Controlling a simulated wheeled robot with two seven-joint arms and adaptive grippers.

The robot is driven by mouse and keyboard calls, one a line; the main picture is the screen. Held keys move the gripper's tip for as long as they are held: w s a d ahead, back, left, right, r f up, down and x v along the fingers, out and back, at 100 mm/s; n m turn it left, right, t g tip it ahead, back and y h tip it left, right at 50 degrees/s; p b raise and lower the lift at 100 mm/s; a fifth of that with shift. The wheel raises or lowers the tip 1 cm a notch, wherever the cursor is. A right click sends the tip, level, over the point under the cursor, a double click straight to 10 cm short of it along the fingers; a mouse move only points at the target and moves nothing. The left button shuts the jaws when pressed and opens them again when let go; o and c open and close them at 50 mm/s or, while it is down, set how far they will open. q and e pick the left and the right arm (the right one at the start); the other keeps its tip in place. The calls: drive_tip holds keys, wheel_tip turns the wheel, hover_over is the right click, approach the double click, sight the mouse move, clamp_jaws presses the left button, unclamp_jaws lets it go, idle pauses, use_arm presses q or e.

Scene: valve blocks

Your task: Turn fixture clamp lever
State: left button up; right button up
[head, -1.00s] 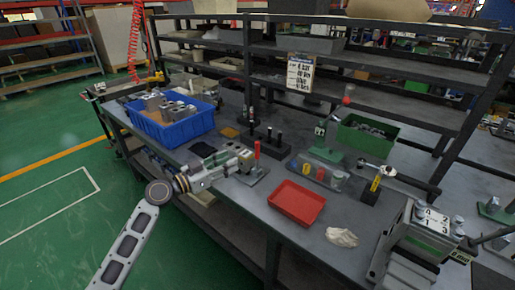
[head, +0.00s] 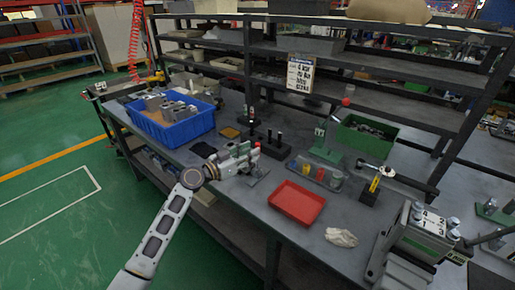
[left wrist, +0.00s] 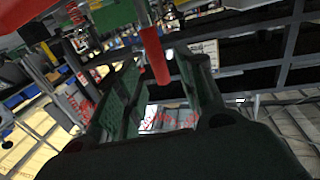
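The fixture clamp stands on the bench left of the red tray, with its grey base plate (head: 258,179) partly covered by my left gripper (head: 249,153). Its red lever (head: 257,145) shows only as a small red bit at the fingertips in the head view. In the left wrist view the red lever (left wrist: 154,56) comes down from the top, its end between the two dark green-padded fingers of the left gripper (left wrist: 158,85). The fingers stand apart, with gaps beside the lever. I cannot tell whether the lever touches one. My right gripper is not in view.
A blue bin (head: 170,122) of metal parts stands at the back left. A red tray (head: 297,203), a crumpled white cloth (head: 341,238) and a green bin (head: 366,137) lie to the right. A dark block with black pegs (head: 276,147) is just behind the clamp.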

use_arm(q)
drive_tip(key=shift+x, duration=2.05)
clamp_jaws()
